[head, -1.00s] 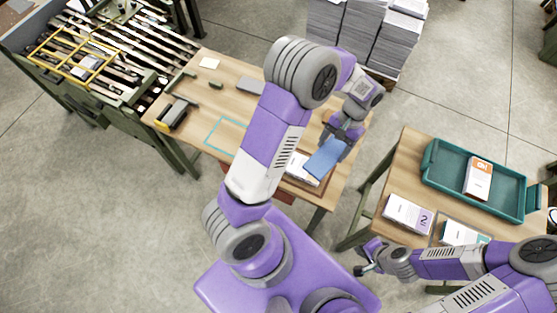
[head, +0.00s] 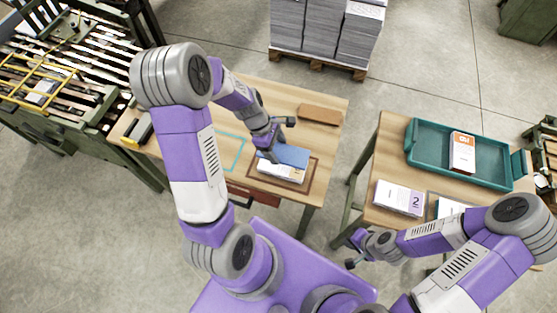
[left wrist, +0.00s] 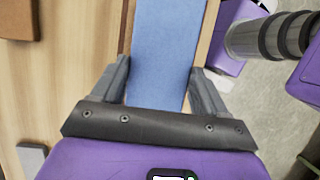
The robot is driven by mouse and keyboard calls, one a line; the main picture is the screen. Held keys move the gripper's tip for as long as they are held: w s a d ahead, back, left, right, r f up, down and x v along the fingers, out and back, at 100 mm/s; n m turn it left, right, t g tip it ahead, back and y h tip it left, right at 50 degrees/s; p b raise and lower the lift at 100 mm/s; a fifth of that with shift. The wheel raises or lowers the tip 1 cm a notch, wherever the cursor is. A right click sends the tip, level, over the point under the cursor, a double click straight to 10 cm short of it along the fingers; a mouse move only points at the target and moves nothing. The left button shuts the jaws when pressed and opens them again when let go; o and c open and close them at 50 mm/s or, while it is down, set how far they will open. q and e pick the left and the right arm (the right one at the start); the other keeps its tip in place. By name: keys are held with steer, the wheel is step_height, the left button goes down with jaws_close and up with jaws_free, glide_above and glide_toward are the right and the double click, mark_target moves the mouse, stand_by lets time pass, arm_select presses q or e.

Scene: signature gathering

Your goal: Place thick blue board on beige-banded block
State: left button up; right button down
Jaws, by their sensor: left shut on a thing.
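The thick blue board (head: 293,155) is held in my left gripper (head: 268,147). In the left wrist view the blue board (left wrist: 165,50) lies between the two fingers of the left gripper (left wrist: 160,82). In the head view the board is over the back part of a white block with a yellowish-beige band (head: 283,172). I cannot tell whether board and block touch. The block sits in a brown-edged frame (head: 312,165) on the wooden table and is partly covered. My right gripper (head: 352,250) is beside the right table, its jaws too small to judge.
A brown slab (head: 320,115) lies on the table (head: 333,140) behind the board. A teal outline (head: 236,138) marks the tabletop to the left.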

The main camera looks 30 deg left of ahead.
arm_select(q)
step_height(320, 180, down, 7)
steer(key=shift+r+b, duration=0.15)
steer(key=shift+b, duration=0.9)
steer(key=shift+f, duration=0.2)
steer(key=o, duration=1.1)
steer(key=shift+r, duration=0.15)
steer(key=shift+a+r, duration=0.1)
steer(key=shift+r, duration=0.25)
steer(key=p+v, duration=0.4)
steer(key=v, duration=0.7)
steer(key=shift+a+r, duration=0.1)
steer(key=shift+r, duration=0.1)
